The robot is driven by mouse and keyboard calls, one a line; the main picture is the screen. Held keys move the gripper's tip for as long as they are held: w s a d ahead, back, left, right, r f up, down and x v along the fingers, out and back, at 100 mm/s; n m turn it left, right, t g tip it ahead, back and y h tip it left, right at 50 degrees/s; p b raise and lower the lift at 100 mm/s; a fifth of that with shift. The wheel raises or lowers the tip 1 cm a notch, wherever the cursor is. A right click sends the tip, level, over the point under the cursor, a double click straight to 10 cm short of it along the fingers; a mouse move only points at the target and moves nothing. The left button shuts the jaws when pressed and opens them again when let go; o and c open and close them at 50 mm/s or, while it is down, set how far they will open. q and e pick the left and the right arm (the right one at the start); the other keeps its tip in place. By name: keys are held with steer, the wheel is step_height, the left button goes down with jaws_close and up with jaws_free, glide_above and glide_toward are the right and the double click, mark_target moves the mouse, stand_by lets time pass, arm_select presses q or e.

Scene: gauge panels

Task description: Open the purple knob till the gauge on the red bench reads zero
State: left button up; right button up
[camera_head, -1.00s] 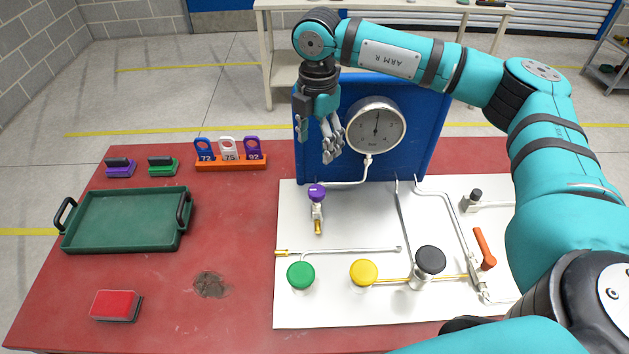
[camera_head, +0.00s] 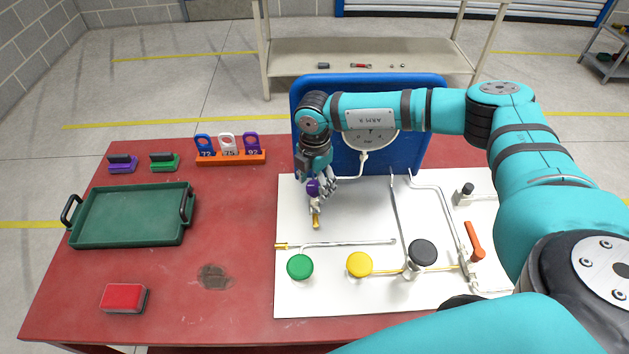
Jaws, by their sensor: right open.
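The purple knob (camera_head: 313,187) sits on a small valve with a brass outlet at the upper left of the white panel (camera_head: 340,290). My right gripper (camera_head: 322,192) is open, pointing down, with its fingers around or right beside the knob; I cannot tell whether they touch it. The gauge (camera_head: 371,138) on the blue backboard (camera_head: 410,155) is mostly covered by my right arm. Only the lower part of its dial shows, so its reading is hidden. The red bench (camera_head: 240,290) carries the panel. My left gripper is not in view.
Green (camera_head: 300,267), yellow (camera_head: 359,264) and black (camera_head: 424,252) knobs and an orange lever (camera_head: 474,240) are on the panel. A green tray (camera_head: 130,243), red block (camera_head: 123,297), tag rack (camera_head: 231,158) and purple and green blocks lie left.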

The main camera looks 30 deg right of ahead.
steer(key=shift+c, duration=0.9)
steer(key=c, duration=1)
